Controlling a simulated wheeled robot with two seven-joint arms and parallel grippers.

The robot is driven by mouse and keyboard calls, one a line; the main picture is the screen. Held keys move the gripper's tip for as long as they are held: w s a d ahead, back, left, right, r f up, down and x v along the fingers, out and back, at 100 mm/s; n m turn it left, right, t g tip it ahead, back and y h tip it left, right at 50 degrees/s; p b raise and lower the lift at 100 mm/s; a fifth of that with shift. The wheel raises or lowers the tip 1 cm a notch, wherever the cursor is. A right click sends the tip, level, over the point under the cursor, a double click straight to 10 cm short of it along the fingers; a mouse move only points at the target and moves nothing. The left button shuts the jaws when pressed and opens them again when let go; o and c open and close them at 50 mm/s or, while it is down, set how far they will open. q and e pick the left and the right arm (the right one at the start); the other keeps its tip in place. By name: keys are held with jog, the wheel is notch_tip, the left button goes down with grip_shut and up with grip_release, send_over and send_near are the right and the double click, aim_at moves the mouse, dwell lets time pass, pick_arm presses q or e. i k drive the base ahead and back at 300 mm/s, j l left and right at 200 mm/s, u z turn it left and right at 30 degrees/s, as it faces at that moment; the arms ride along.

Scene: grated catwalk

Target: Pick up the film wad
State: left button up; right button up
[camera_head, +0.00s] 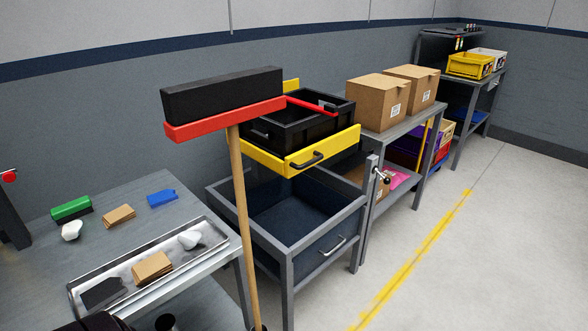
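A white crumpled wad (190,239), which looks like film, lies at the right end of a shallow metal tray (205,222) on the grey table. A second white crumpled piece (71,231) lies on the bare tabletop behind the tray, near the left. I cannot tell which of the two is the film wad. Neither of my grippers can be made out. A dark rounded part at the bottom left edge may be my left arm. Nothing touches either white piece from above.
The tray also holds a brown cardboard stack (152,267) and a dark flat piece (104,292). Green (71,207), brown (118,215) and blue (162,198) items lie behind it. An upright broom (239,190), head up, stands in front of a cart (330,246) at the table's right.

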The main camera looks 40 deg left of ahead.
aim_at(189, 239)
jog(key=i+u, duration=0.15)
jog(key=i, duration=0.3)
jog(key=i+l+u, duration=0.1)
jog(key=i, duration=0.3)
jog(key=i+u, duration=0.2)
jog(key=u, duration=0.25)
jog(key=i+l+u, duration=0.15)
jog(key=u, duration=0.25)
jog(key=i+l+u, duration=0.15)
jog(key=u, duration=0.3)
jog(key=i+l+u, duration=0.15)
jog(key=u, duration=0.25)
